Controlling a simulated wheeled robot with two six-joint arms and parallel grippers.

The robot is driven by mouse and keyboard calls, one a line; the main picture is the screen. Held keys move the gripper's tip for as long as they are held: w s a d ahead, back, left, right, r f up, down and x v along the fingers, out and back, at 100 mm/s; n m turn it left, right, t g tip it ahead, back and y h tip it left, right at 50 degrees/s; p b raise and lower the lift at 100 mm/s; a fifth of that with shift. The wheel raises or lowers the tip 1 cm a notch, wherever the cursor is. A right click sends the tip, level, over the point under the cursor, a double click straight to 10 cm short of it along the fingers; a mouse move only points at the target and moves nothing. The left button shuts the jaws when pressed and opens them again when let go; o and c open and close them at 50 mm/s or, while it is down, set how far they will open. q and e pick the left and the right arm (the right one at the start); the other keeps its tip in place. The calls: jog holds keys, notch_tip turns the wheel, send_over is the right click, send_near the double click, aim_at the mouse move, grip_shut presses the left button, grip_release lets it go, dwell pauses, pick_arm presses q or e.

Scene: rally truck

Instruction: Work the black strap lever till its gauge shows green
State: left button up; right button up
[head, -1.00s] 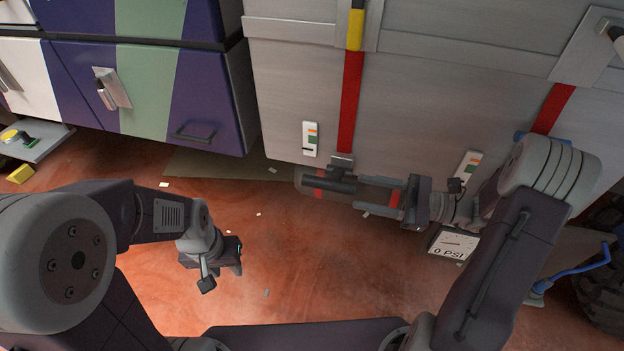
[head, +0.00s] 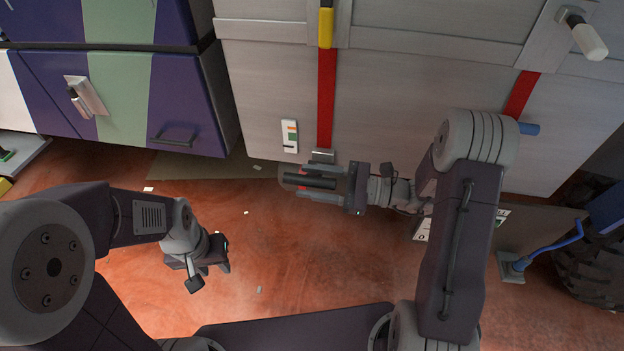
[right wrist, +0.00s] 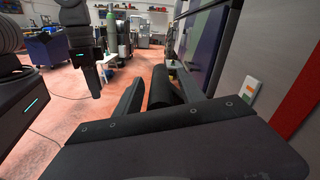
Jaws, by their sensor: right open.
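The black strap lever (head: 318,182) sticks out at the lower end of the left red strap (head: 327,95), low on the grey truck side. My right gripper (head: 310,184) is open, with one finger on each side of the lever's bar. The right wrist view also shows the black bar (right wrist: 161,88) between the two fingers; I cannot tell if they touch it. The gauge (head: 290,136) is a white plate left of the strap with orange above green; a dark mark sits near its bottom, below the green. My left gripper (head: 207,265) hangs over the floor, away from the lever, its jaws unclear.
A yellow handle (head: 326,27) is at the strap's top. A white-handled lever (head: 588,40) sits upper right, above a second red strap (head: 521,94). Purple and green drawers (head: 120,95) stand left.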

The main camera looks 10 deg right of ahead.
grip_shut()
dwell(1.3)
